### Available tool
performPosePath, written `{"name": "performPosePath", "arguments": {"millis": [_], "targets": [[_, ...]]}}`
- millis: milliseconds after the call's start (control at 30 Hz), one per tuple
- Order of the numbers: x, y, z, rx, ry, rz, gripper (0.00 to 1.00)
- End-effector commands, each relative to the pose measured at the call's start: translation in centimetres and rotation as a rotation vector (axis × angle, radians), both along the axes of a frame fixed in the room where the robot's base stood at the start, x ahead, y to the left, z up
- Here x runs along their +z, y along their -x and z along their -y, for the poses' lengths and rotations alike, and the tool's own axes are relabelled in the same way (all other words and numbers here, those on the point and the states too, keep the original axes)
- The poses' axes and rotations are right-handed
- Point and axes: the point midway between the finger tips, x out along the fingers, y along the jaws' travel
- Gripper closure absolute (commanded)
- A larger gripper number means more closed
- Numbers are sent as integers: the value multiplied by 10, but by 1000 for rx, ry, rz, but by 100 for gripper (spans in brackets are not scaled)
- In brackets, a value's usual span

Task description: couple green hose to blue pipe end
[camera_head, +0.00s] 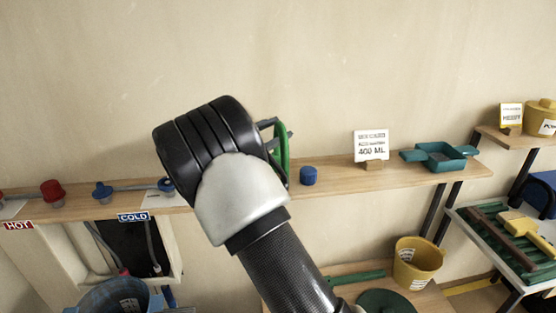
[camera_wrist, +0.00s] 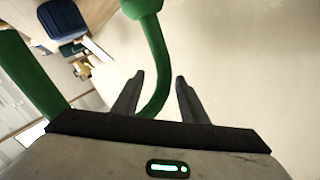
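My gripper (camera_wrist: 160,88) has its two dark fingers apart. A thin bend of the green hose (camera_wrist: 161,70) passes between or just beyond them, with gaps visible beside it. The hose has a thicker end at the top of the wrist view and a thick part at left. In the head view, a green loop of the hose (camera_head: 283,155) shows beside my gripper (camera_head: 275,133), above the shelf; my arm hides the rest. A blue fitting (camera_head: 165,185) is at the right end of a grey pipe on the shelf, above the COLD sign, partly beside my arm.
A blue cylinder (camera_head: 308,176) stands on the wooden shelf (camera_head: 335,178) right of my gripper; it also shows in the wrist view (camera_wrist: 62,19). A 400 ML card (camera_head: 371,146) and teal tray (camera_head: 441,157) stand farther right. A blue valve (camera_head: 102,191) and red valve (camera_head: 52,192) are at left.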

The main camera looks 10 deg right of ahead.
Motion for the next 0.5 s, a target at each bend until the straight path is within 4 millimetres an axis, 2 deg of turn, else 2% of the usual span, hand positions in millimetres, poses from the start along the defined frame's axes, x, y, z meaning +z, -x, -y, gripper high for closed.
{"name": "performPosePath", "arguments": {"millis": [300, 500], "targets": [[4, -30, 31, 0, 1, 1, 61], [4, -34, 36, 0, 0, 2, 61]]}}
